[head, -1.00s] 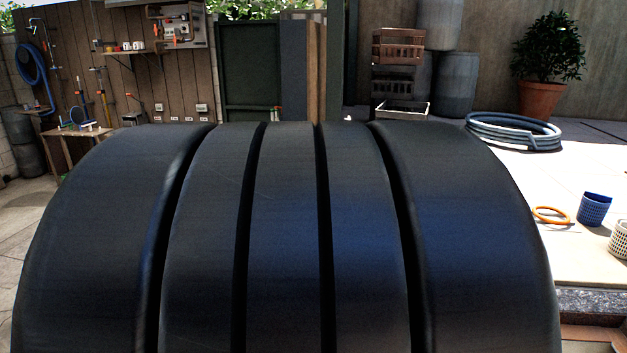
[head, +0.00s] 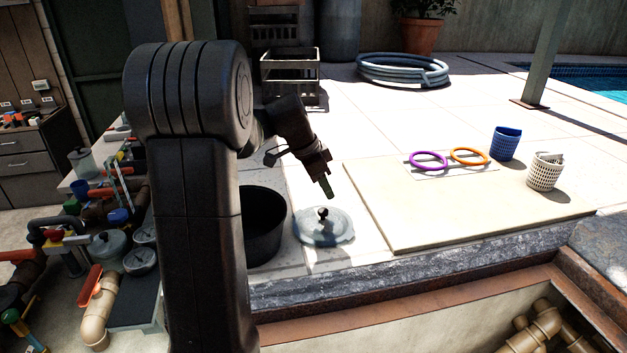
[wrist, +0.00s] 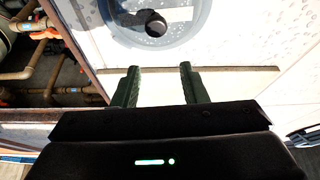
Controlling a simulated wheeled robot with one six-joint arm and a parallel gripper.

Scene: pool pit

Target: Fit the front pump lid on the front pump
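A round, see-through lid with a dark knob (head: 323,225) lies on the pale paving beside the pit edge in the head view. It also shows at the top of the wrist view as a clear disc with a black knob (wrist: 155,24). My gripper (head: 327,188) hangs above the lid, apart from it. In the wrist view my gripper (wrist: 158,80) has its two green fingers spread, with nothing between them, and the knob lies beyond the fingertips. I cannot tell which pump is the front one; pipes (head: 535,335) show in the pit at lower right.
A black bucket (head: 262,225) stands left of the lid, partly behind my arm. A beige board (head: 440,215) lies to the right, with purple (head: 428,161) and orange (head: 470,156) rings, and blue (head: 506,143) and white (head: 545,171) baskets nearby. The stone pit edge (head: 420,275) runs in front.

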